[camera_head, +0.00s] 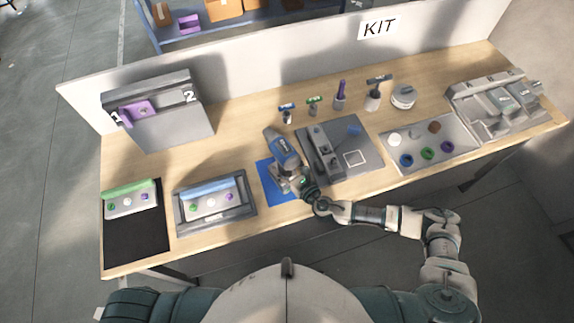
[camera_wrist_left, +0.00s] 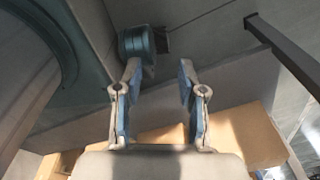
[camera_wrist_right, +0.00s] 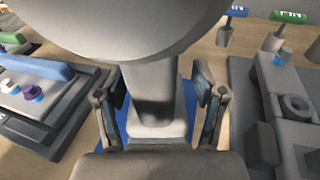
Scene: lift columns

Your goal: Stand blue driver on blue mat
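My right gripper (camera_wrist_right: 158,100) is open around the handle, with gaps on both sides. Whether the foot fully touches the mat is hard to tell. My left gripper (camera_wrist_left: 158,95) is open and empty, away from the table; it is not in the head view.
A grey fixture (camera_head: 368,160) stands right of the mat, and a grey tray with a blue bar (camera_head: 245,220) stands left. Several small tools, including a green-topped one (camera_head: 313,101), stand behind. A parts tray (camera_head: 470,160) lies further right.

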